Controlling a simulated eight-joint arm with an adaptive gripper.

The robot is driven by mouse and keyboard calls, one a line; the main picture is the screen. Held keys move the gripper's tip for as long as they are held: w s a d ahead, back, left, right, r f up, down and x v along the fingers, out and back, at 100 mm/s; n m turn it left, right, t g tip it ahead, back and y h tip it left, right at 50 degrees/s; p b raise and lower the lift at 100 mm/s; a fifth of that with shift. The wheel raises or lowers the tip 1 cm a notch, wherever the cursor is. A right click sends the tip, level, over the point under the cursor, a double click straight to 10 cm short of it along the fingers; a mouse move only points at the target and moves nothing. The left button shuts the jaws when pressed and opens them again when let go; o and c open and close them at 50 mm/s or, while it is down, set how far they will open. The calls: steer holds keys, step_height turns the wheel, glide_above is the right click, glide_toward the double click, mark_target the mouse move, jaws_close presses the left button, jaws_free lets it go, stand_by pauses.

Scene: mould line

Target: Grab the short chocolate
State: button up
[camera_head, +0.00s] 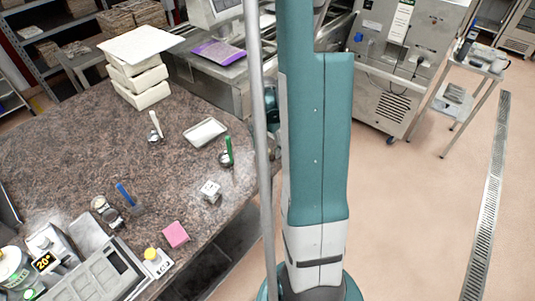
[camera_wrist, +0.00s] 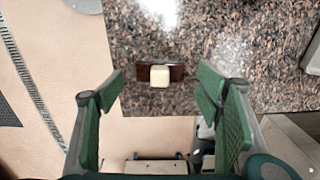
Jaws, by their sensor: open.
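In the wrist view, a small cream-coloured block (camera_wrist: 160,76) lies over the middle of a flat dark brown piece (camera_wrist: 176,72), near the edge of the speckled stone worktop (camera_wrist: 240,50). I cannot tell for sure which of these is the short chocolate. My gripper (camera_wrist: 162,85) is open, with green pads to the left and right of the two pieces. No contact shows, and the height of the gripper above them is unclear. In the head view, a small whitish piece (camera_head: 210,190) sits near the worktop's right edge; my gripper does not show there.
In the head view, a white tray (camera_head: 205,131), a green-handled tool (camera_head: 228,150), a pink block (camera_head: 175,234) and a blue-handled tool (camera_head: 125,194) stand on the worktop. Stacked white moulds (camera_head: 140,75) are at the back. Open floor lies to the right.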

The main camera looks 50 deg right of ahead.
steer(key=shift+f, duration=1.1)
steer(key=c, duration=1.1)
